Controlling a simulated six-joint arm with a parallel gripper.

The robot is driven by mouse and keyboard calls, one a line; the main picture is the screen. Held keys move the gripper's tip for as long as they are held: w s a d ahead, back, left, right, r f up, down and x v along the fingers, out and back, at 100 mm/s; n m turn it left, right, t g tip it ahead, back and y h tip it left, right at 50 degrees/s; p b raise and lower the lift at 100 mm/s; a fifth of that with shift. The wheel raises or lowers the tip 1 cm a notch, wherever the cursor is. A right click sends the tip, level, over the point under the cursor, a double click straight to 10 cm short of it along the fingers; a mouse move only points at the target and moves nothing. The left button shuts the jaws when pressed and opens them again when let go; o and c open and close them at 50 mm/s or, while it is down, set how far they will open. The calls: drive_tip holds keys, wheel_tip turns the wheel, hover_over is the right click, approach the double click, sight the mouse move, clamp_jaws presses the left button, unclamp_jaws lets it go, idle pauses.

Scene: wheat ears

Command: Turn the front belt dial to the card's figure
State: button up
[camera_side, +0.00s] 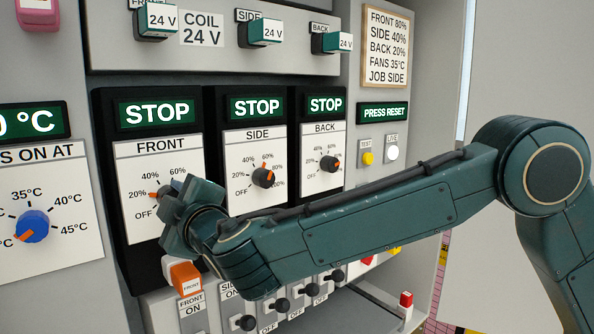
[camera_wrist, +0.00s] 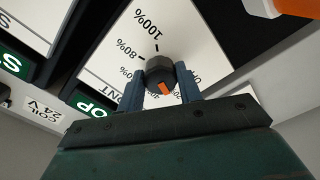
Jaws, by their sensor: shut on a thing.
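The front belt dial is a dark knob with an orange pointer on a white plate (camera_side: 150,228) labelled FRONT. In the side view its pointer (camera_side: 154,194) lies on the left, near the 20% mark. My gripper (camera_side: 172,197) is shut on the knob and hides part of it and the scale's right side. In the wrist view the knob (camera_wrist: 158,66) sits between my two fingers (camera_wrist: 160,88), its orange pointer facing my palm, away from 100%. The card (camera_side: 386,45) reads FRONT 80%, SIDE 40%, BACK 20%, FANS 35°C, JOB SIDE.
The side dial (camera_side: 263,177) and back dial (camera_side: 330,163) are close on the right; the blue fan dial (camera_side: 33,226) is left. All three belt displays read STOP. An orange FRONT switch (camera_side: 185,276) and several black switches lie below. A PRESS RESET display (camera_side: 384,112) is right.

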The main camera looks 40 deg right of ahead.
drive_tip(key=shift+m, duration=0.4)
drive_tip(key=shift+a+m, duration=0.15)
drive_tip(key=shift+m, duration=14.35)
drive_tip(key=o, duration=1)
